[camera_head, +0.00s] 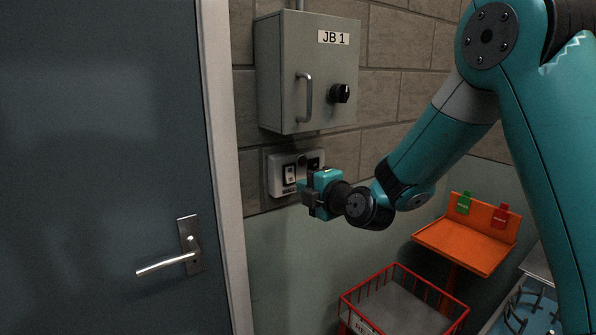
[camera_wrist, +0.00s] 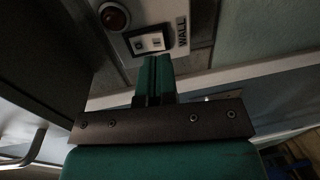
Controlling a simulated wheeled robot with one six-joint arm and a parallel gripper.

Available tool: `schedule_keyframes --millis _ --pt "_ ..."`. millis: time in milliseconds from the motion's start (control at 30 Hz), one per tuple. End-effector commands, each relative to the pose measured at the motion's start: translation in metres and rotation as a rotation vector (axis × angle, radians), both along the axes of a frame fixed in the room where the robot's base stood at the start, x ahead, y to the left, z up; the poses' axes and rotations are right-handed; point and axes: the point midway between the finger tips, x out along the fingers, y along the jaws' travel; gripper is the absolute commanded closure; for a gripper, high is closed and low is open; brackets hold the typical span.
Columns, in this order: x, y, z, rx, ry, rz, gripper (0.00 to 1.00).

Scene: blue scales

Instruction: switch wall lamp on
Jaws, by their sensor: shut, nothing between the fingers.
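A pale switch panel (camera_head: 276,178) is on the wall below a grey box, partly hidden behind my gripper (camera_head: 309,196) in the head view. In the wrist view the panel (camera_wrist: 168,22) has a label reading WALL, a white rocker switch (camera_wrist: 148,42) in a dark frame and a dull dark-red round indicator (camera_wrist: 114,16). My gripper (camera_wrist: 156,62) is shut and empty. Its fingertips lie just below the rocker in the wrist view; I cannot tell whether they touch it. No lamp itself is in view.
The grey box (camera_head: 284,85) marked JB 1, with a handle and black knob, is above the panel. A door (camera_head: 100,120) with a lever handle is at left. A red wire basket (camera_head: 385,285) and an orange stand (camera_head: 465,245) are lower right.

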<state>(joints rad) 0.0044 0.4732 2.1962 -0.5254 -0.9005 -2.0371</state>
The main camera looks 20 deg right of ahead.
Motion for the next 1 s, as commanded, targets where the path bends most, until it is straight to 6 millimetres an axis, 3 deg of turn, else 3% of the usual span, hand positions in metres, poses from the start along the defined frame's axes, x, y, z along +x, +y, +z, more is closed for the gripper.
schedule_keyframes --millis 100,300,900,1000 --pt "0.017 0.006 0.002 0.0 0.001 0.001 1.0" --pt "0.032 0.01 -0.003 0.0 0.0 -0.001 1.0" --pt "0.037 0.011 -0.014 0.009 -0.033 -0.002 1.0" --pt "0.037 0.011 -0.006 0.009 -0.03 -0.002 1.0"
